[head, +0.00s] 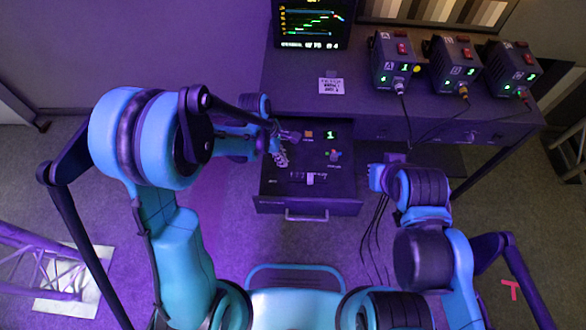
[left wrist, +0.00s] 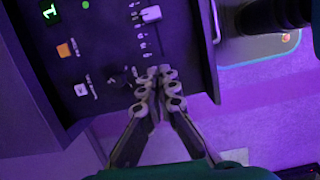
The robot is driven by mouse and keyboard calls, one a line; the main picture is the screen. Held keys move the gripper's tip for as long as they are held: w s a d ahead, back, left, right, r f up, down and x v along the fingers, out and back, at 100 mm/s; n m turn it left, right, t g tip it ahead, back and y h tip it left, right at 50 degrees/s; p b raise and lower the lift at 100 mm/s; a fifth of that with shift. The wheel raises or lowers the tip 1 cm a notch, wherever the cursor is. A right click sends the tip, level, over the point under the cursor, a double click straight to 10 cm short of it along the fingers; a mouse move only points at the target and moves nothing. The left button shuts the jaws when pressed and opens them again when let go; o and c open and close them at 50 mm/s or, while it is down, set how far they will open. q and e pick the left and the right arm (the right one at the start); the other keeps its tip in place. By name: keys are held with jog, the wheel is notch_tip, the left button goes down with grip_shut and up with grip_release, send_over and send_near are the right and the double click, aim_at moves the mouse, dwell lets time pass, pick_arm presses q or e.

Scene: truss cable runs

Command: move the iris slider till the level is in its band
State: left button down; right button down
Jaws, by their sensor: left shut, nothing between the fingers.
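The slider has a pale cap (head: 310,178) in the front part of the open drawer's panel. In the left wrist view the cap (left wrist: 151,13) is near the top edge, with small marks beside its track. My left gripper (head: 281,157) is over the panel's left part, left of the cap and apart from it. In the left wrist view its fingers (left wrist: 162,75) are shut and empty, near the far end of the track. A monitor (head: 310,22) at the back shows coloured traces; its level and band are too small to read. My right gripper (head: 394,158) is right of the drawer, its fingers unclear.
The panel also holds an orange button (head: 308,134), a green "1" display (head: 331,134) and a small knob (head: 333,155). The drawer's front (head: 280,206) bounds the panel. Several cabled boxes (head: 392,62) stand on the desk. Loose cables hang right of the drawer.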

aim_at(310, 179)
pick_arm(q)
jog(key=shift+n, duration=0.3)
jog(key=b+x, duration=0.4)
jog(key=x, duration=0.6)
jog(key=shift+d+f, duration=0.1)
jog(key=shift+f, duration=0.2)
jog(key=d, duration=0.2)
jog(key=shift+d+r+b, duration=0.25)
jog(key=shift+d+b, duration=0.05)
jog(key=shift+d+r, duration=0.1)
jog(key=shift+d, duration=0.45)
